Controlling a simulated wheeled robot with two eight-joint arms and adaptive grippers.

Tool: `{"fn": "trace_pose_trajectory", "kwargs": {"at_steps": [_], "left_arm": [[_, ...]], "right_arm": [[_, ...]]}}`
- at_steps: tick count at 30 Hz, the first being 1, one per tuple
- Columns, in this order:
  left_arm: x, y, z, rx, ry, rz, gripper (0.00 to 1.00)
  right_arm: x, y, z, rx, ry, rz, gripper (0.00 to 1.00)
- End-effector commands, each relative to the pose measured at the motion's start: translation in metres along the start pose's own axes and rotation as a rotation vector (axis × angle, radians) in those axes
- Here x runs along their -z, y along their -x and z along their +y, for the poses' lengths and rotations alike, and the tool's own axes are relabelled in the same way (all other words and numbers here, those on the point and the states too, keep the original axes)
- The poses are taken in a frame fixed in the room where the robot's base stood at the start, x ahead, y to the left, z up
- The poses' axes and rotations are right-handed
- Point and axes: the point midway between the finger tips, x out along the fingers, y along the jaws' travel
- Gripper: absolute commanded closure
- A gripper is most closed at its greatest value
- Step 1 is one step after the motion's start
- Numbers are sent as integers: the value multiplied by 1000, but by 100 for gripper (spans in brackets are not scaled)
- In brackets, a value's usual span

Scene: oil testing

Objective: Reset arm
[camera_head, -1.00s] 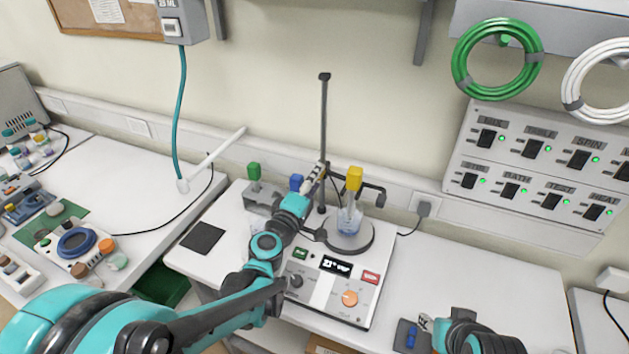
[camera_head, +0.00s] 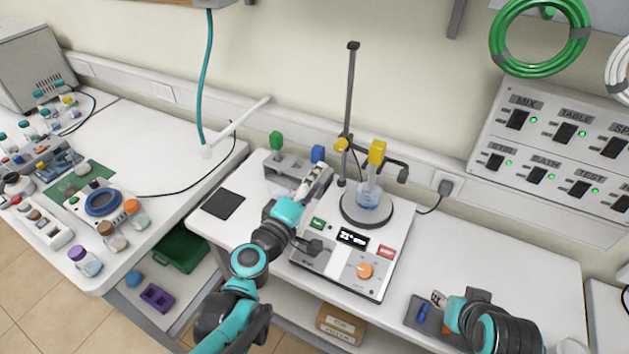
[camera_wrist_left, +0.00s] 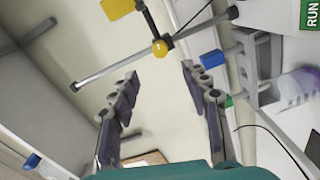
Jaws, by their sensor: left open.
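My left arm reaches in from the bottom of the head view. Its gripper (camera_head: 318,182) is over the bench device, left of the stand and beaker. In the left wrist view the left gripper (camera_wrist_left: 160,85) is open with nothing between its fingers; the stand rod (camera_wrist_left: 190,35) and its yellow knob (camera_wrist_left: 159,47) show beyond them. My right arm is at the lower right of the head view, and its gripper (camera_head: 437,300) is by a small dark tray (camera_head: 428,316) with a blue item. Its fingers are too small to judge.
The device (camera_head: 345,265) carries a round plate with a beaker (camera_head: 368,195) and a yellow-topped piece (camera_head: 377,152). A grey rack (camera_head: 285,170) with green and blue tops stands behind my left gripper. Jars crowd the left bench. The bench right of the device is mostly clear.

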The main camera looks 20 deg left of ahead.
Motion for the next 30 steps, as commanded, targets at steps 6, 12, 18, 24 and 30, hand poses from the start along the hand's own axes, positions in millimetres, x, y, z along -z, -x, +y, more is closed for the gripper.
{"fn": "trace_pose_trajectory", "kwargs": {"at_steps": [6, 12, 18, 24, 30], "left_arm": [[0, 2, 0, 0, 0, 0, 53], [0, 2, 0, 0, 0, 0, 53], [-5, 3, 0, 8, -30, -20, 53], [-51, 16, -17, 121, -332, -212, 53], [-77, 66, -72, 390, -772, -474, 53]], "right_arm": [[0, 0, 0, 0, 0, 0, 60], [0, 0, 0, 0, 0, 0, 60], [0, 0, 0, 0, 0, 0, 60], [-2, -4, 0, 0, 0, 0, 60], [-5, -8, 0, 0, 0, 0, 60]]}}
